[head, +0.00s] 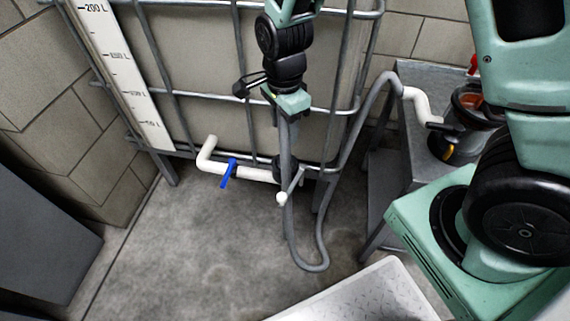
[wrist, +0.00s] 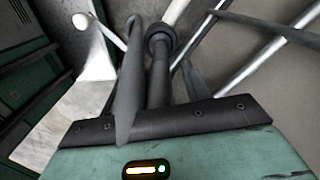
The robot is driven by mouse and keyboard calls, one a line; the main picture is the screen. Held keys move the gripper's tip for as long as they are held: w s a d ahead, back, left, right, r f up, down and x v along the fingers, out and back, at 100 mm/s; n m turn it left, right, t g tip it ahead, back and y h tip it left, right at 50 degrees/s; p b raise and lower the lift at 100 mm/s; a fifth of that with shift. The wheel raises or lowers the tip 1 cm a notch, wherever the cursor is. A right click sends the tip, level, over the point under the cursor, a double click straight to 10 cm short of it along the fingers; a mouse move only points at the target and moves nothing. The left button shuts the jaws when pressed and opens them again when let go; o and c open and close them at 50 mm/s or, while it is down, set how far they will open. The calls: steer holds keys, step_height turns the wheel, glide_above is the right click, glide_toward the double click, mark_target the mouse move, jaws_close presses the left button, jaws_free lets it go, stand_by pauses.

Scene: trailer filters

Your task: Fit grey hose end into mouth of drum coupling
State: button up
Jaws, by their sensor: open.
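The grey hose (head: 324,240) loops low over the floor, and a grey length rises from it to my gripper (head: 285,118). In the wrist view a tapered grey length (wrist: 130,90), apparently the hose end, lies over the gripper's dark front edge. My gripper is open; the hose's contact with the fingers is unclear. The black drum coupling (head: 279,164) sits at the right end of the white tank pipe, behind the upright hose, which partly hides it. Its dark collar (wrist: 160,40) shows in the wrist view. I cannot see into its mouth.
A lever with a white ball (head: 282,198) juts down by the coupling. A blue valve handle (head: 229,173) is on the pipe. The caged tank (head: 220,75) stands behind. A metal table (head: 398,150) with a pump (head: 465,115) stands right. Floor (head: 200,245) at left is clear.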

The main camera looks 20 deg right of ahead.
mark_target(285, 135)
steer(key=shift+d+f+b, duration=0.1)
steer(key=shift+f+b, duration=1.2)
steer(key=shift+f, duration=1.4)
jaws_close()
